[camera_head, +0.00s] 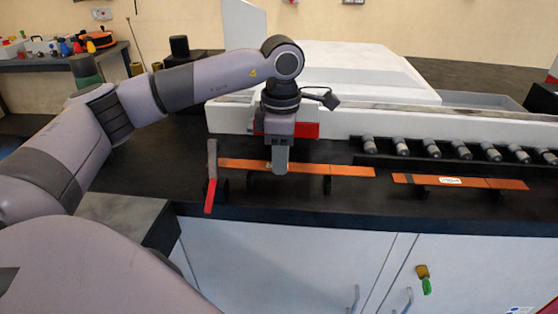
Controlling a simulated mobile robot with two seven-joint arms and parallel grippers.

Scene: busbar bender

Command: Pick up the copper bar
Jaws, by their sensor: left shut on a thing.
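A long flat copper bar (240,166) lies level along the front of the dark worktop, its right part reaching past a black support. My left gripper (280,160) points straight down at the bar, left of its middle, and is shut on it. The near finger hides part of the bar, and the far finger is hidden. A second copper bar (460,181) lies to the right on black supports, apart from the first. My right gripper is not in view.
A red-handled lever (210,185) stands at the bar's left end. Behind is the white bender body (350,70), with a row of grey rollers (433,148) at right. White cabinet doors (290,260) are below the worktop's front edge.

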